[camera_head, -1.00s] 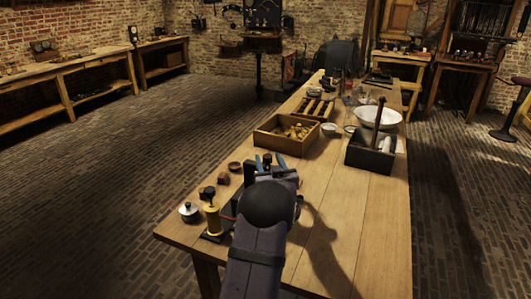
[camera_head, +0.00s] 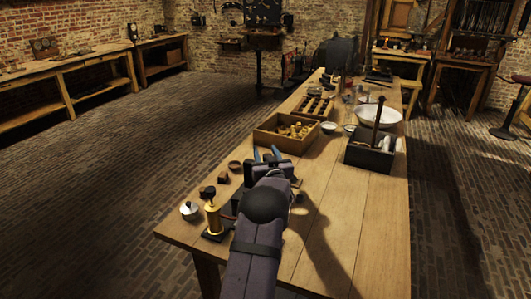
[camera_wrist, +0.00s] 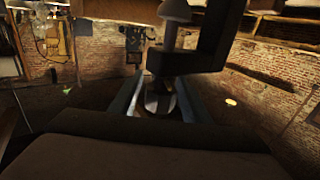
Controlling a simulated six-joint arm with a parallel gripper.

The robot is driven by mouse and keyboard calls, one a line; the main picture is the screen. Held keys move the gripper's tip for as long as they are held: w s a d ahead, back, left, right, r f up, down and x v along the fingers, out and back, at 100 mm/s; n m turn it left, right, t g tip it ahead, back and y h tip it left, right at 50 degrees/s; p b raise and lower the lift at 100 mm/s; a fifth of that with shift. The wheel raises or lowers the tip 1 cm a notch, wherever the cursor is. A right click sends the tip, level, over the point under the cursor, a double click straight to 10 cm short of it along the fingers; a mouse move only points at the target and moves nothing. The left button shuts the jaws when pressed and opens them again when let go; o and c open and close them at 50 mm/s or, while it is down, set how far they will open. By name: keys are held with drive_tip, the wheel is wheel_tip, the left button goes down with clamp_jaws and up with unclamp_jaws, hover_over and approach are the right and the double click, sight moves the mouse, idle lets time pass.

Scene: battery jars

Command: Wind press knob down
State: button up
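My gripper (camera_head: 267,154) is over the near part of the wooden table, its two blue fingers pointing away from the head camera. In the wrist view the fingers (camera_wrist: 157,95) are spread apart. A round metallic knob-like part (camera_wrist: 159,103) shows between them, with gaps that look open; contact cannot be told. Beyond it a dark bracket-shaped frame (camera_wrist: 206,50), seemingly the press, carries a pale spindle with a flared end (camera_wrist: 174,12). In the head view my arm hides most of the press; a dark block (camera_head: 239,201) shows just left of my wrist.
A brass cylinder on a dark base (camera_head: 213,218), a lidded white jar (camera_head: 189,210) and small dark pieces stand left of my arm. A wooden box (camera_head: 270,139) and a dark crate (camera_head: 367,157) stand farther back. The table's right side (camera_head: 375,215) is mostly clear.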

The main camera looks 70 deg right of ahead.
drive_tip(key=c, duration=0.8)
drive_tip(key=shift+b, duration=0.55)
drive_tip(key=m+g+b, duration=0.1)
drive_tip(key=b, duration=0.1)
drive_tip(key=m+g+h+b, duration=0.1)
drive_tip(key=g, duration=0.1)
drive_tip(key=s+m+g+h+b, duration=0.1)
drive_tip(key=b, duration=0.1)
drive_tip(key=shift+d+r+b, duration=0.1)
drive_tip(key=shift+d+b, duration=0.15)
drive_tip(key=shift+b, duration=0.1)
drive_tip(key=o, duration=1)
drive_tip(key=shift+o, duration=0.2)
